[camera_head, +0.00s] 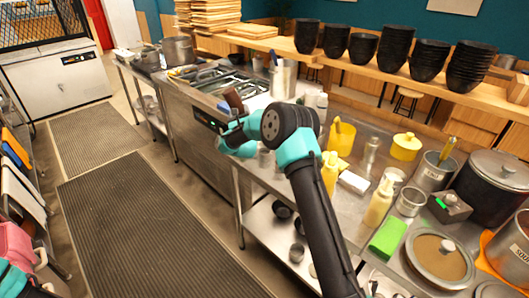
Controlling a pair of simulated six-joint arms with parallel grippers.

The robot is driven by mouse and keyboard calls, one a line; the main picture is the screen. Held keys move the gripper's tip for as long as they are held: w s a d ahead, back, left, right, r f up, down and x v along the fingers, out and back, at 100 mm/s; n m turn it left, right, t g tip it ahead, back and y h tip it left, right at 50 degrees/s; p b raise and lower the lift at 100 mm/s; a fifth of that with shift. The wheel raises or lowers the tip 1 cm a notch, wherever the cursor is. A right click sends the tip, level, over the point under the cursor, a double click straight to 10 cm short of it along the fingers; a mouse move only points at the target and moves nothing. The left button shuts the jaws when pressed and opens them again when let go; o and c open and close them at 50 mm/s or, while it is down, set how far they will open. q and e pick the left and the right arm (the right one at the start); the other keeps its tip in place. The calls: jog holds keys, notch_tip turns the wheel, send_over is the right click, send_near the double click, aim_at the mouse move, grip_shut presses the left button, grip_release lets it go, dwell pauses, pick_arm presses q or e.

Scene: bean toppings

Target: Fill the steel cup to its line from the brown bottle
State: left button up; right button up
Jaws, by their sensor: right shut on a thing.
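My right gripper (228,131) reaches over the steel counter by the cooktop, its wrist bent to the left. It is shut on a dark brown object, which looks like the brown bottle (233,99), tilted above the teal fingers. My wrist hides part of the counter behind it. A small metal vessel (265,158) shows partly below my wrist; I cannot tell whether it is the steel cup. No fill line can be made out. A teal and black part of my left arm shows at the bottom left corner; its fingers cannot be made out.
A tall steel container (283,79) stands behind my right wrist. Black bowl stacks (429,60) line the back shelf. The matted floor is clear.

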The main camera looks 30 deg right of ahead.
dwell(0.6)
jog(key=s+d+f, duration=0.2)
jog(key=s+f, duration=0.1)
jog(key=s, duration=0.6)
jog(key=shift+s+d, duration=0.25)
jog(key=shift+s, duration=0.05)
jog(key=shift+o, duration=0.4)
dwell(0.9)
jog(key=c, duration=0.7)
jog(key=shift+o, duration=0.2)
dwell(0.6)
jog(key=o, duration=0.7)
jog(key=shift+c, duration=0.6)
